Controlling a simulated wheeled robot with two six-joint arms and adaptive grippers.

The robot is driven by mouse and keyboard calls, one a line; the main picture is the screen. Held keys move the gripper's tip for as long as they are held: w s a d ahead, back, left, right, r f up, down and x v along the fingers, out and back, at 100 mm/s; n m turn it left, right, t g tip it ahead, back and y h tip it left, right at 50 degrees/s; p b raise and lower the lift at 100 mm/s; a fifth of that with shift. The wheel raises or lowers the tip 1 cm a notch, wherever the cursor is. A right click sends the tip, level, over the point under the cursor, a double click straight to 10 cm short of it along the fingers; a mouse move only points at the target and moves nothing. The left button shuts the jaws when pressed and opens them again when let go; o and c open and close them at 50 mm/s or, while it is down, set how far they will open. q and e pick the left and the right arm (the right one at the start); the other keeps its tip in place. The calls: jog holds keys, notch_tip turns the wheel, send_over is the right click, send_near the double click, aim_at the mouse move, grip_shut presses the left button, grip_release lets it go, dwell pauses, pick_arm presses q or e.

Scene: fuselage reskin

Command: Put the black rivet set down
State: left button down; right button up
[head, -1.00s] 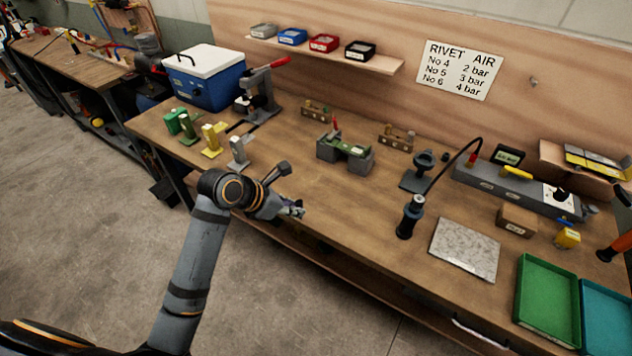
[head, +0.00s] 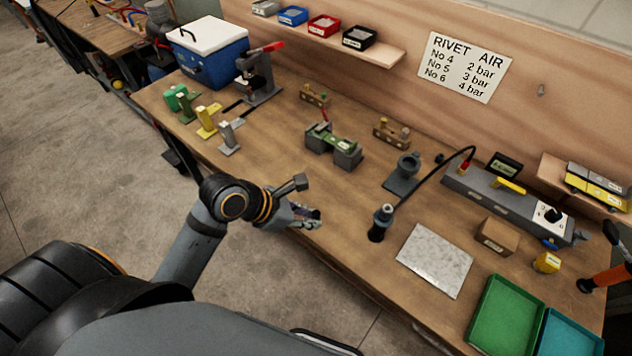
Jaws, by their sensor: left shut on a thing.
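My left gripper (head: 308,219) is over the front edge area of the workbench, left of an upright dark tool. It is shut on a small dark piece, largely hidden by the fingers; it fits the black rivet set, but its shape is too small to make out. Two small wooden holders with short pegs, one at the back (head: 315,96) and one nearer the middle (head: 391,131), stand on the bench.
The upright dark tool (head: 381,222) has a hose to a grey control unit (head: 505,200). A speckled plate (head: 434,260), a cardboard box (head: 497,236) and a green tray (head: 506,317) lie to the right. Bare bench top (head: 270,150) is beyond the gripper.

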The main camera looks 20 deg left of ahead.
pick_arm(q)
jog(key=w+a+f, duration=0.1)
jog(key=w+f, duration=0.2)
jog(key=w, duration=0.1)
jog(key=w+a+f+p, duration=0.1)
jog(key=w+f, duration=0.2)
jog(key=w, duration=0.1)
jog(key=w+a+f+p, duration=0.1)
jog(key=w+f, duration=0.2)
jog(key=w, duration=0.2)
jog(key=shift+w+f, duration=0.1)
jog(key=shift+w+a+f, duration=0.1)
jog(key=shift+w+f, duration=0.1)
jog(key=shift+f, duration=0.1)
notch_tip(320, 180, down, 3)
jog(key=shift+r+p, duration=0.2)
jog(key=shift+p, duration=0.45)
jog(key=shift+f, duration=0.25)
